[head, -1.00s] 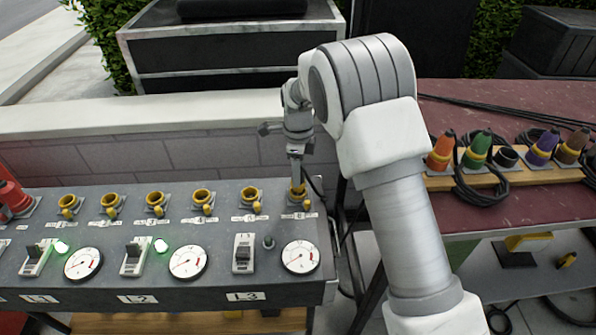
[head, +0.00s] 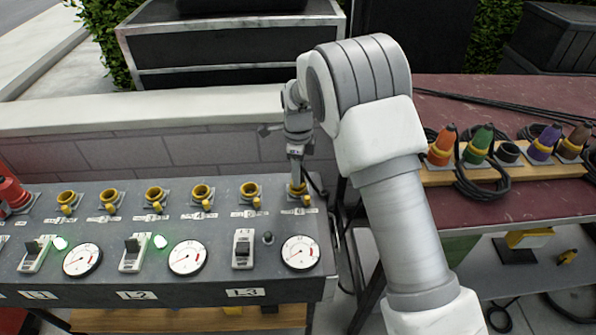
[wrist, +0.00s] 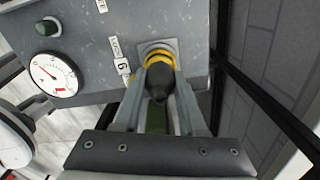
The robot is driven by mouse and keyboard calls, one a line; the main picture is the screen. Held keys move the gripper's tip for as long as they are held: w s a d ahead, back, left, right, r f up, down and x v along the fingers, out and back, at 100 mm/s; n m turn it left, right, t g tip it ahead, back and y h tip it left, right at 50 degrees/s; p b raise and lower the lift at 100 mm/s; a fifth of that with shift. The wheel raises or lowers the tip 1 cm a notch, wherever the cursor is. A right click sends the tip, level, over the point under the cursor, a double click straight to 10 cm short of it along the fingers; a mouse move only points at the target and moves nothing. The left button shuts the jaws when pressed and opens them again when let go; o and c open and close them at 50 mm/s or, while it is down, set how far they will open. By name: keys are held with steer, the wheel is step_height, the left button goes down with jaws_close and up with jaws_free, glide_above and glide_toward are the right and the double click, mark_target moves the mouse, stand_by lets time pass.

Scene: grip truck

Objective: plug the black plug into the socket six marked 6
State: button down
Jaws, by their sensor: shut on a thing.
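The black plug (wrist: 159,82) is between the fingers of my gripper (wrist: 158,88) in the wrist view. Its front end is at the yellow ring of socket six (wrist: 158,48), beside the label marked 6 (wrist: 122,67). The plug lines up with the socket; how deep it sits is hidden by the plug body and fingers. In the head view my gripper (head: 297,170) points down at socket six (head: 298,189), the rightmost of the row, and the plug is mostly hidden there.
Several other yellow sockets (head: 203,192) run left along the grey panel (head: 130,272). The L3 breaker (head: 243,249) and a dial (head: 300,252) sit in front. Coloured plugs (head: 477,146) stand on a wooden rack at right. A low wall (head: 150,113) runs behind.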

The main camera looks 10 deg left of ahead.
steer(key=shift+f, duration=0.4)
steer(key=shift+c, duration=0.4)
jaws_free()
steer(key=shift+r+p, duration=1.75)
steer(key=shift+r, duration=0.75)
